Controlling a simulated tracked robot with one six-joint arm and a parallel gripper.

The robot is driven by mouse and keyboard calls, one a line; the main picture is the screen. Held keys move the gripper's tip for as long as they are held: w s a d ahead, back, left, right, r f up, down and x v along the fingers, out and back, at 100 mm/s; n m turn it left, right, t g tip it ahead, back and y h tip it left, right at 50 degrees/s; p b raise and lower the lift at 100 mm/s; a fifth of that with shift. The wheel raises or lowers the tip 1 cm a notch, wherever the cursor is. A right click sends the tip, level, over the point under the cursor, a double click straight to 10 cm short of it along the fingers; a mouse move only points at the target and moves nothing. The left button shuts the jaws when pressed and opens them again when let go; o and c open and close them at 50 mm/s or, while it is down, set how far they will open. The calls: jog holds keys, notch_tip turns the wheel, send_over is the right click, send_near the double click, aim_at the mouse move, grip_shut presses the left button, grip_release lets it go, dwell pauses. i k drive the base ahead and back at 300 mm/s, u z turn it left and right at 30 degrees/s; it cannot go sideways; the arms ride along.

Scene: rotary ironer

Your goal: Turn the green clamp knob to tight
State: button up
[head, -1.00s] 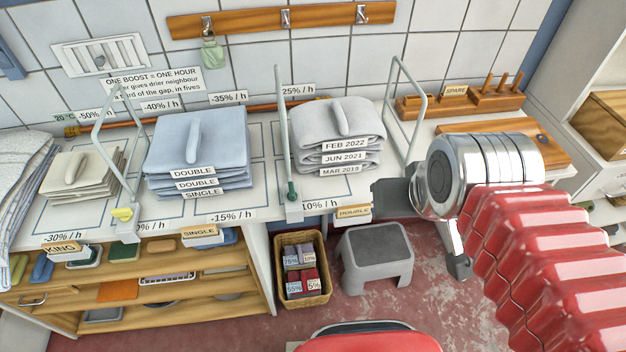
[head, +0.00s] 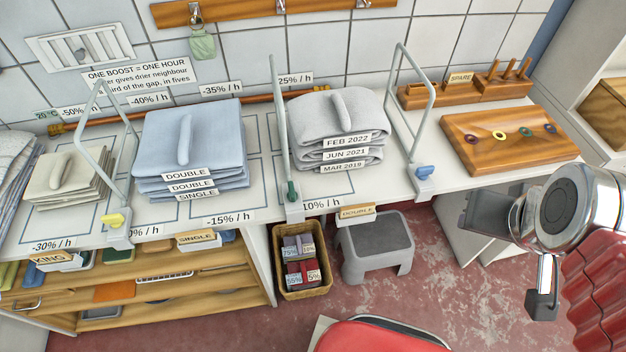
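The green clamp knob (head: 291,191) sits low on the foot of the middle upright metal frame (head: 276,130), at the front edge of the counter. This frame stands between the blue linen pile (head: 190,140) and the grey pile (head: 340,130). The knob is small in view, and I cannot read whether it is tight. My gripper (head: 510,257) is at the right, in front of the counter edge, well to the right of the green knob and apart from it. Dark end parts show, but their opening is unclear.
A yellow knob (head: 113,221) is on the left frame's foot and a blue knob (head: 424,171) on the right one's. A wooden board (head: 500,150) with coloured rings lies at right. A grey step stool (head: 375,248) and basket (head: 300,288) stand below.

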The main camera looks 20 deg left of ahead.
aim_at(292, 196)
jog(key=z, duration=0.25)
jog(key=k, duration=1.15)
jog(key=u, duration=1.65)
jog(key=i, duration=1)
jog(key=u, duration=0.1)
